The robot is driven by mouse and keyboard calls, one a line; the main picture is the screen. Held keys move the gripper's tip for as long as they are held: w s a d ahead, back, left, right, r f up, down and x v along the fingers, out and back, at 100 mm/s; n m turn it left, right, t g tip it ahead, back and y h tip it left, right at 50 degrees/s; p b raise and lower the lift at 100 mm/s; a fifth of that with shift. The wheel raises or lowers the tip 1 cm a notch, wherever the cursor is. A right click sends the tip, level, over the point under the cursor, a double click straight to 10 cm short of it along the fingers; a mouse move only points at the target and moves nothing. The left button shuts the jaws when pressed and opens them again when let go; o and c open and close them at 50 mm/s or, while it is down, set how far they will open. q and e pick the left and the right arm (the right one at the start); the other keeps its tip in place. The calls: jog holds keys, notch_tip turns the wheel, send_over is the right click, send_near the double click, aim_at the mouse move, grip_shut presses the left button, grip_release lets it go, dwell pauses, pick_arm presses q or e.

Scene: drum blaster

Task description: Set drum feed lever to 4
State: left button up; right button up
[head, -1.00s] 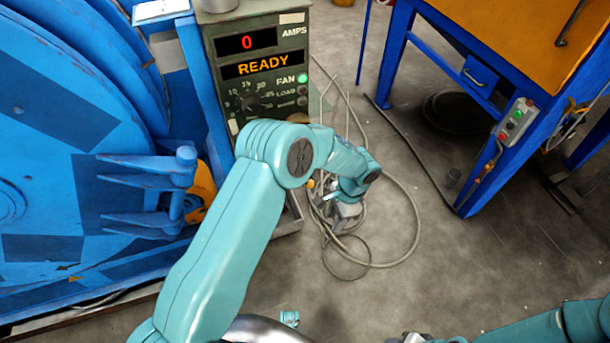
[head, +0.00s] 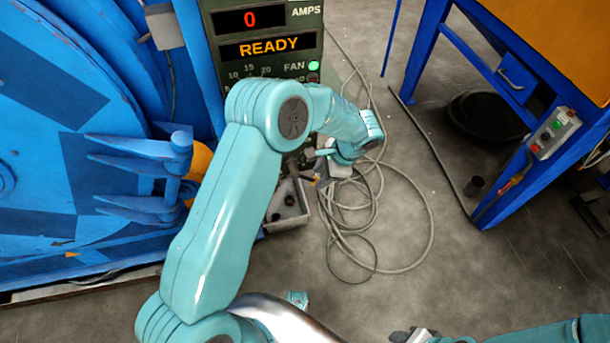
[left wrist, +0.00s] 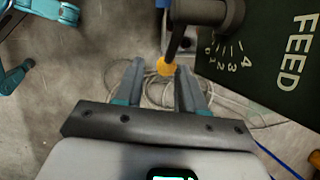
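The drum feed lever shows in the left wrist view as a dark bar with a yellow knob (left wrist: 166,68) at its end. It hangs from a dark pivot beside a dark green plate (left wrist: 262,45) marked FEED, with a scale of small numbers up to 4. The lever points away from the 4; its exact setting is unclear. My left gripper (left wrist: 159,68) is open, with the knob between or just beyond its fingertips; contact cannot be told. In the head view the left gripper (head: 328,172) is by the control panel (head: 262,55). My right gripper (head: 412,335) is cut off at the bottom edge.
The panel reads 0 AMPS and READY, with a green FAN lamp (head: 313,66). A big blue drum (head: 60,150) stands at left. A grey box (head: 287,208) is below the panel. Cables (head: 375,270) lie on the floor. A blue-legged table (head: 500,200) stands at right.

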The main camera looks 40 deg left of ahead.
aim_at(305, 176)
pick_arm(q)
jog(key=a, duration=0.1)
jog(key=s+a, duration=0.1)
jog(key=a, duration=0.1)
jog(key=shift+s+a+f, duration=0.15)
jog(key=shift+s+a, duration=0.1)
jog(key=shift+a, duration=0.05)
jog(key=shift+s+a+f+b, duration=0.2)
jog(key=shift+f+b, duration=0.25)
jog(key=shift+f, duration=0.2)
jog(key=shift+x, duration=0.75)
jog(key=shift+w, duration=0.1)
grip_shut()
